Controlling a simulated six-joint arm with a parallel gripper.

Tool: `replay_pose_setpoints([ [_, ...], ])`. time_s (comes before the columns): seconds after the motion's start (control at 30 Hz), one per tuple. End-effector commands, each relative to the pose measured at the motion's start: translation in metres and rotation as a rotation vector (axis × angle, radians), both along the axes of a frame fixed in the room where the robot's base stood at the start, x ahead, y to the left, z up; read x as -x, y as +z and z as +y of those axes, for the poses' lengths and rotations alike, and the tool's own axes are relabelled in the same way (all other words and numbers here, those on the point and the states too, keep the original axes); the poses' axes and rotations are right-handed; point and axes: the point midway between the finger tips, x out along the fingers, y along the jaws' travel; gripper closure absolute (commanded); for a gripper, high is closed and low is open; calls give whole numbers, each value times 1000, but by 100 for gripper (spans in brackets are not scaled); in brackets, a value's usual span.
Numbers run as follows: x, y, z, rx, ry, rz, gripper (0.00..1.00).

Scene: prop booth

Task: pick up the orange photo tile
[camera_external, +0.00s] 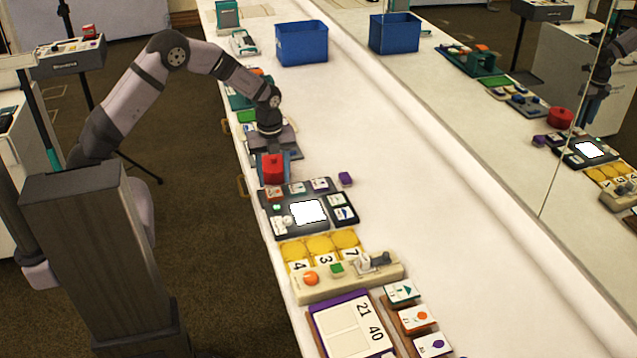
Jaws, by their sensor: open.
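A small white tile with an orange picture (415,317) lies in the middle of a brown rack (399,328) at the lower right, between a green-picture tile (402,291) and a purple-picture tile (432,345). It looks like the orange photo tile, but its picture is too small to read surely. My gripper (272,150) is open and points down over the counter, well behind and left of that rack. It is just above or behind a red object (273,168); I cannot tell whether they touch. The fingers are partly hidden by the wrist.
A dark board with a bright white screen (309,211), a yellow number panel (320,246), a beige control box (345,277) and a purple-edged board (349,328) line the counter's near side. A blue bin (302,43) stands at the back. A mirror (600,190) runs along the right.

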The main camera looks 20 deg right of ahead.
Motion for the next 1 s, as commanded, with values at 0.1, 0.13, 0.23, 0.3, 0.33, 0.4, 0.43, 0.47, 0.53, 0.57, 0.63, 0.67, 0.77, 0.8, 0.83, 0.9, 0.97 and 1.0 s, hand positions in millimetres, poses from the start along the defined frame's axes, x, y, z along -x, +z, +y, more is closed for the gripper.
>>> replay_pose_setpoints([
  [0.1, 0, -12, 3, -6, 1, 3, 52],
  [0.13, 0, -15, 3, -6, 1, 3, 52],
  [0.23, -1, -28, 3, -4, 1, 2, 52],
  [0.3, -1, -35, 3, -4, 1, 2, 52],
  [0.33, -1, -37, 3, -3, 1, 1, 52],
  [0.4, -1, -42, 3, -2, 1, 1, 52],
  [0.43, -1, -43, 3, -2, 1, 1, 52],
  [0.47, -1, -44, 3, -1, 1, 1, 52],
  [0.53, -1, -44, 2, -1, 1, 0, 52],
  [0.57, -1, -45, 2, -1, 1, 0, 52],
  [0.63, -1, -45, 2, -1, 1, 0, 52],
  [0.67, -1, -44, 2, -1, 1, 0, 52],
  [0.77, -1, -44, 2, -1, 1, 0, 68],
  [0.8, -1, -44, 2, -1, 1, 0, 78],
  [0.83, -1, -44, 2, -1, 1, 0, 83],
  [0.9, -1, -44, 2, -1, 1, 0, 83],
  [0.97, -1, -44, 2, -1, 1, 0, 83],
  [1.0, -1, -44, 2, -1, 1, 0, 83],
])
